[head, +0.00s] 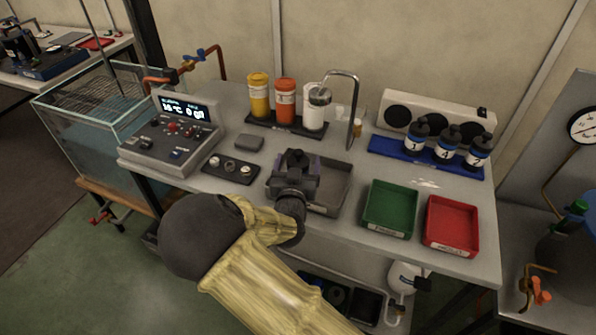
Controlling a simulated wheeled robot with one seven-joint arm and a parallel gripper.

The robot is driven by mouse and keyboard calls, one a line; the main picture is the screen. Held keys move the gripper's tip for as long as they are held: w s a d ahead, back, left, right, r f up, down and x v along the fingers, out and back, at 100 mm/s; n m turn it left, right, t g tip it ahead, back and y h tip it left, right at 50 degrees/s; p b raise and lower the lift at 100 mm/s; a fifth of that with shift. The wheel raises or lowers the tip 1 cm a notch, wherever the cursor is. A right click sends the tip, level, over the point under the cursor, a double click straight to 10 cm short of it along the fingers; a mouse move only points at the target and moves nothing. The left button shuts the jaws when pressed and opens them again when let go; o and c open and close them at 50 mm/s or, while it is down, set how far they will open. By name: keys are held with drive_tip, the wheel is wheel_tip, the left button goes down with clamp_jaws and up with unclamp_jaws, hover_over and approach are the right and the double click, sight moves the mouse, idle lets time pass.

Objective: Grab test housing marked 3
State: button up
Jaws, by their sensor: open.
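Three dark housings with blue-and-white labels stand upright on a blue rack at the right back of the bench: a left one (417,138), a middle one (446,146) and a right one (477,153). The left label looks like a 1. The other numbers are too small to read surely, and I cannot make out which is marked 3. My gripper (296,160) is open above the grey tray (335,190), left of the housings and apart from them. My arm and gripper hide part of the tray.
A green tray (390,208) and a red tray (451,226) lie in front of the housings. Yellow, orange and white bottles (286,103) stand at the back, beside a curved tap (355,105). A control box (172,138) is at the left. A white panel (437,112) stands behind the housings.

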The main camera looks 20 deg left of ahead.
drive_tip(key=shift+w+a, duration=0.2)
drive_tip(key=shift+w, duration=0.95)
drive_tip(key=c, duration=1.4)
drive_tip(key=shift+r, duration=0.15)
wheel_tip(320, 180, up, 10)
drive_tip(key=shift+f, duration=0.1)
